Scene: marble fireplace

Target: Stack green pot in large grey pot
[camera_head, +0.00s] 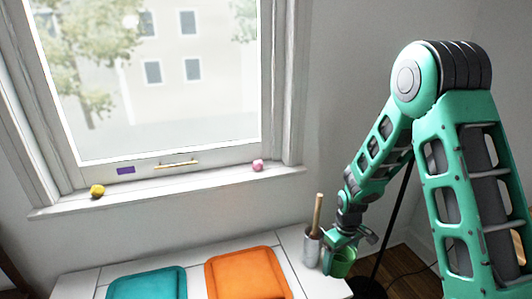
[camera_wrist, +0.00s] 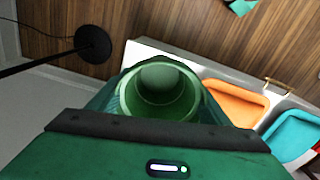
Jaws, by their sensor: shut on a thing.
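A green pot (camera_head: 343,264) hangs at the right end of the white bench, under my gripper (camera_head: 339,241). In the wrist view the green pot (camera_wrist: 160,92) is between the fingers of my gripper (camera_wrist: 160,104), with its open mouth towards the camera. My gripper is shut on it. A grey pot (camera_head: 312,249) stands on the bench just left of the green pot, with a wooden stick (camera_head: 318,212) rising from it. It looks narrow, and I cannot tell if it is the large grey pot. It is not visible in the wrist view.
The white bench (camera_head: 85,284) carries an orange cushion (camera_head: 247,275) and a teal cushion (camera_head: 148,285). A black stand (camera_wrist: 93,42) is on the wooden floor nearby. A yellow object (camera_head: 97,191) and a pink object (camera_head: 257,165) sit on the windowsill.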

